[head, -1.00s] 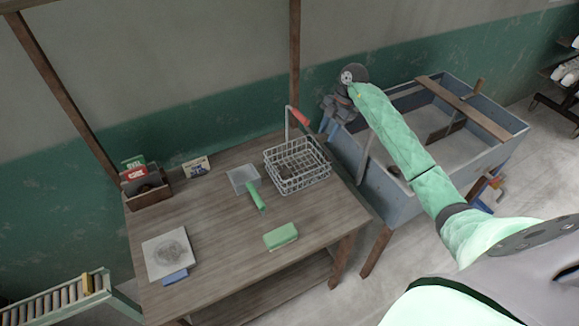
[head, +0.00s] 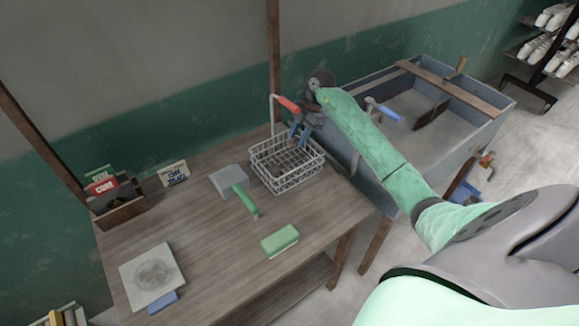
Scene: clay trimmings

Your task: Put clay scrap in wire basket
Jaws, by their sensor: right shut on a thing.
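The wire basket (head: 288,178) stands on the wooden table's back right corner, its red-gripped handle (head: 289,105) upright at the back. Some dark brown matter (head: 277,171) shows through its wires; I cannot tell whether it is clay. My right gripper (head: 299,134) points down just above the basket's back right rim, close to the handle. It is shut on a small piece, apparently clay scrap, which the fingers and basket hide. My left gripper is out of view.
A grey trough (head: 358,160) with a plank (head: 450,88) and a blue-handled tool (head: 384,109) adjoins the table.

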